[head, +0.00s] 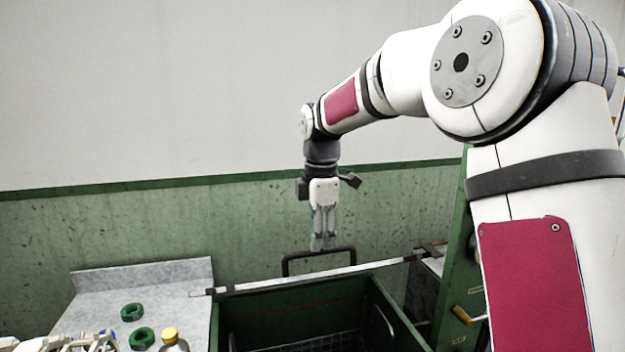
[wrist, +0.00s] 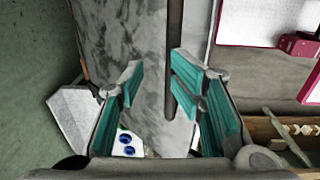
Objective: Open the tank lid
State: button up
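The tank (head: 395,305) is a dark green box at the bottom centre of the head view, with a wire grid inside. A long thin pale strip (head: 370,268) runs across its far side; I cannot tell if this is the lid's edge. A black loop handle (head: 318,251) stands at that strip. My gripper (head: 323,246) points down, its fingertips at the handle's top bar. In the wrist view, my teal-padded fingers (wrist: 157,76) are apart. A dark bar (wrist: 174,60), apparently the handle, lies between them, nearer the right finger, before a grey mottled surface (wrist: 115,30).
A grey counter (head: 95,290) on the left holds two green rings (head: 132,312) (head: 142,338) and a yellow-capped bottle (head: 171,340). A green wall (head: 110,230) stands behind. A green upright with a yellow handle (head: 466,315) is at the tank's right.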

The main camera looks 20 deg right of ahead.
jog(key=w+r+b, duration=0.2)
jog(key=w+r, duration=0.3)
jog(key=r, duration=0.6)
jog(key=shift+w+r, duration=0.35)
dwell(0.8)
dwell(0.5)
